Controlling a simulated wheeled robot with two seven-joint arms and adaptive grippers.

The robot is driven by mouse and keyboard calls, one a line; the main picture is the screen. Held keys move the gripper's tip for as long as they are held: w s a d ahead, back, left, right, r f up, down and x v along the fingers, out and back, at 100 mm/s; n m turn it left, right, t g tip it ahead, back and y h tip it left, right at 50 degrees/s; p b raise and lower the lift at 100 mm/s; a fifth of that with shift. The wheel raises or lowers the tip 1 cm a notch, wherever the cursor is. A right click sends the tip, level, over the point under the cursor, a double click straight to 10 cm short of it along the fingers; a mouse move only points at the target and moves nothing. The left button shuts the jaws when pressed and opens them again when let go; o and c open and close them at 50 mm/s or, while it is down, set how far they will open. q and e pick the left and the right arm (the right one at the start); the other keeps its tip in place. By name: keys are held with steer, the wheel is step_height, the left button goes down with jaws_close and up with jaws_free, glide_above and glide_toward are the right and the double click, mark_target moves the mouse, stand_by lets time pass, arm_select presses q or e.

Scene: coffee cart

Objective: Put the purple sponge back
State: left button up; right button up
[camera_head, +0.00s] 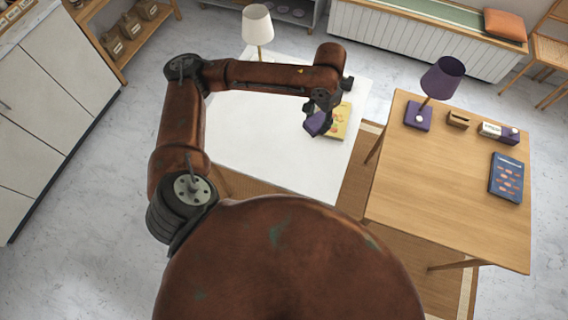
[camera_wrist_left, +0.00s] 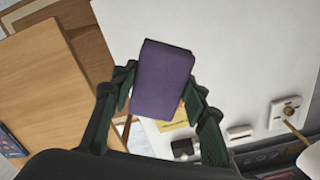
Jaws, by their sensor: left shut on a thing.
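The purple sponge (camera_head: 317,123) is held between the fingers of my left gripper (camera_head: 324,105), over the right side of the white table (camera_head: 255,132). In the left wrist view the sponge (camera_wrist_left: 161,78) fills the space between the two dark green fingers of the gripper (camera_wrist_left: 159,88). It looks like a plain purple block, slightly tilted in the picture. How far it is above the table is hard to tell. My right gripper is in neither view.
A yellow book (camera_head: 338,122) lies beside the sponge on the white table, with a white lamp (camera_head: 258,27) at the far edge. The wooden table (camera_head: 441,181) on the right carries a purple lamp (camera_head: 441,78), a small wooden holder (camera_head: 458,119), a white-and-purple item (camera_head: 494,131) and a blue book (camera_head: 507,178).

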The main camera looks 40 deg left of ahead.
arm_select(q)
steer(key=s+a+f+m+p, duration=0.1)
steer(key=s+a+f+m, duration=0.2)
steer(key=s+f+m, duration=0.6)
steer(key=s+a+f+m+p, duration=0.2)
steer(key=s+a+f+m, duration=0.15)
steer(key=m, duration=1.75)
glide_above(292, 165)
steer(key=f, duration=1)
steer(key=shift+s+f, duration=0.3)
steer(key=shift+w+f, duration=0.35)
steer(key=shift+f, duration=1.7)
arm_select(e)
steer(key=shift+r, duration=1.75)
